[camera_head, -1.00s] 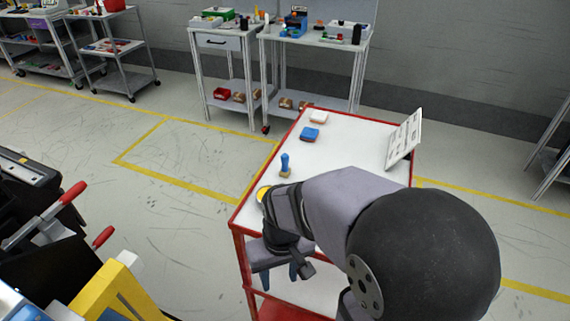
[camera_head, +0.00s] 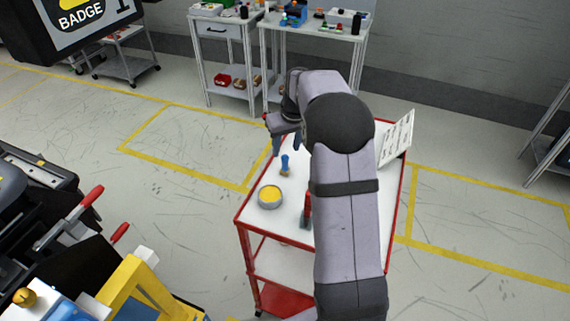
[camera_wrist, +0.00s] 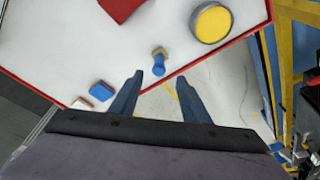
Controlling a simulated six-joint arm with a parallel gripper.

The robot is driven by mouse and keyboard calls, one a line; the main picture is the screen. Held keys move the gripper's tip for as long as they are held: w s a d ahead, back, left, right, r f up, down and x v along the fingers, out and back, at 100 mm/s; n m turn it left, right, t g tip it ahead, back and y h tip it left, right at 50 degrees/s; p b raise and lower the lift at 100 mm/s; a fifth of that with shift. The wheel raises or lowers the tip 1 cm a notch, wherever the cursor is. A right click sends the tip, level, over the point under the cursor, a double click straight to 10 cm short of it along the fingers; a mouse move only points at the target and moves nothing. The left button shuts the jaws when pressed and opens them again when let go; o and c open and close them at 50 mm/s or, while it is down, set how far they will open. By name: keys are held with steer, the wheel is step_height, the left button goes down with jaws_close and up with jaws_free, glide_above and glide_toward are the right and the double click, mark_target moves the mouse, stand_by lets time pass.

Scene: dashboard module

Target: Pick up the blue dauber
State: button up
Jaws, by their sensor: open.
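The blue dauber (camera_head: 285,165) stands on the white top of the red-framed cart (camera_head: 246,212), near its left edge. It has a blue handle and a tan base. In the wrist view the dauber (camera_wrist: 158,64) lies beyond the fingertips, a little above the gap between them. My gripper (camera_head: 283,138) is above the cart's left edge, apart from the dauber. The wrist view shows my gripper (camera_wrist: 158,86) with its two dark blue fingers spread and nothing between them.
A tin of yellow stuff (camera_head: 270,196) stands near the dauber. A red-handled tool (camera_head: 307,208) lies partly behind my arm. A printed board (camera_head: 396,138) stands at the cart's right edge.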

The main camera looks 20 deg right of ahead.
mark_target(285, 157)
steer(key=shift+p+x, duration=1.85)
steer(key=shift+x, duration=1.8)
steer(key=shift+d, duration=0.1)
jaws_close()
